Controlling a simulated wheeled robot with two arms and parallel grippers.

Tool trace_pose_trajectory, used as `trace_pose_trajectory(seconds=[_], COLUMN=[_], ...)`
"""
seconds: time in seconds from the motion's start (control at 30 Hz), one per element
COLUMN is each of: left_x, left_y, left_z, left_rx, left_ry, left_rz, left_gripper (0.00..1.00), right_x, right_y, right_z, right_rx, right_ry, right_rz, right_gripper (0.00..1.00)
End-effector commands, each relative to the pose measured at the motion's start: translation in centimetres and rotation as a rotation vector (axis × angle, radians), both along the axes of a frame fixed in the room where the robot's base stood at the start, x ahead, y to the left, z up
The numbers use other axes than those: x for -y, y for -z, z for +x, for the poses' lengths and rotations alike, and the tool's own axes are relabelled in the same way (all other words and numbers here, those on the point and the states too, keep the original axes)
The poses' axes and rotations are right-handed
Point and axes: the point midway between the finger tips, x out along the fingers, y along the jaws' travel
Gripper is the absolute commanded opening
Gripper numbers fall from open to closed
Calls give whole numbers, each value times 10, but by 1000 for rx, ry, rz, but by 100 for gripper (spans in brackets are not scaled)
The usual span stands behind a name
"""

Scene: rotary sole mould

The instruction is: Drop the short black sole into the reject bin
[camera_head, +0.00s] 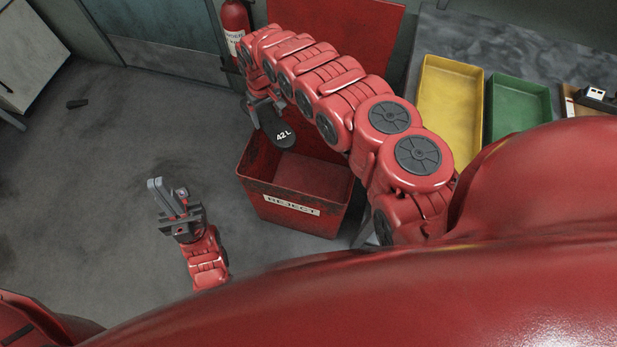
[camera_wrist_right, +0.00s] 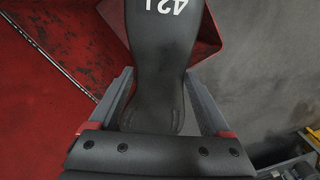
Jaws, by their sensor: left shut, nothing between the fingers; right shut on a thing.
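The black sole (camera_head: 283,132), marked 42L, hangs from my right gripper (camera_head: 262,108) over the far left part of the red reject bin (camera_head: 296,206). In the right wrist view the sole (camera_wrist_right: 158,60) lies between the two fingers of my right gripper (camera_wrist_right: 155,105), which is shut on its near end. The red bin wall (camera_wrist_right: 60,60) shows below it there. The bin bears a REJECT label and its visible floor is bare. My left gripper (camera_head: 168,190) is shut and empty, above the floor left of the bin.
A yellow tray (camera_head: 450,100) and a green tray (camera_head: 518,108) stand on the bench at the right. A fire extinguisher (camera_head: 236,25) hangs behind the bin.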

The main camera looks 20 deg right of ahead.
Motion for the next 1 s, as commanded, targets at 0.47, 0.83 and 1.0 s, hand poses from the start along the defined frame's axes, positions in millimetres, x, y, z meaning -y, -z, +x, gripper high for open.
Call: trace_pose_trajectory(seconds=[0.47, 0.83, 1.0], left_x=[0, 0, 0], left_y=[13, 20, 25], left_z=[0, 0, 0], left_rx=[0, 0, 0], left_ry=[0, 0, 0], left_rz=[0, 0, 0], left_gripper=[0, 0, 0], right_x=[10, 22, 33], right_y=[23, 36, 44], right_z=[10, 10, 10], right_rx=[0, 2, 0], right_ry=[-57, -81, -92], right_rz=[1, 5, 3], right_gripper=[14, 14, 14])
